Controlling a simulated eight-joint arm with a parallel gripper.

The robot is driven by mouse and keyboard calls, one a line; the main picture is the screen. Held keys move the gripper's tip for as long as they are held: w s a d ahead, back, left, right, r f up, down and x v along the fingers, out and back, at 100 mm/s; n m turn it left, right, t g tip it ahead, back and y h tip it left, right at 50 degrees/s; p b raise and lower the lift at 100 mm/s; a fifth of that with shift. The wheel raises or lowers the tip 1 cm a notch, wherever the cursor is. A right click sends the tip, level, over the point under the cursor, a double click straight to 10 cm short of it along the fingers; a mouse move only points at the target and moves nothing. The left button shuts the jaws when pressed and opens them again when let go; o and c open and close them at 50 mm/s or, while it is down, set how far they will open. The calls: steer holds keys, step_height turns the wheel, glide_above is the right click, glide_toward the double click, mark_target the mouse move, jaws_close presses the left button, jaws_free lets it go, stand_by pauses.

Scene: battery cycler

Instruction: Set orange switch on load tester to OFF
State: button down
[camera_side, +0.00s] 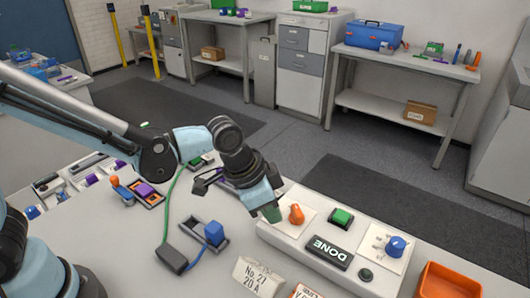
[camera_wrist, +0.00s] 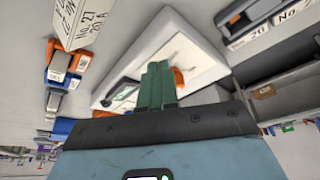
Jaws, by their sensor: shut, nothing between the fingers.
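The load tester (camera_side: 295,236) is a white box on the bench, with an orange switch (camera_side: 296,214), a green button (camera_side: 341,216), a dark DONE plate (camera_side: 330,252) and a blue knob (camera_side: 396,246). My gripper (camera_side: 270,212) is shut and empty, its green fingertips just left of the orange switch. In the wrist view the shut green fingers (camera_wrist: 158,85) stand in front of the tester panel (camera_wrist: 185,50). Part of the orange switch (camera_wrist: 178,77) shows beside them and the rest is hidden. I cannot tell whether the fingers touch it, and its OFF marking is not readable.
A black knob (camera_side: 365,275) is at the panel's front. A blue block in a holder (camera_side: 214,233), a green cable (camera_side: 171,200) and a dark box (camera_side: 171,258) lie to the left. A No. 27 20 A label block (camera_side: 258,277) and an orange bin (camera_side: 450,282) are in front.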

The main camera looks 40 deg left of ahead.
mark_target(297, 214)
steer(key=shift+w+d, duration=0.85)
steer(key=shift+w, duration=0.2)
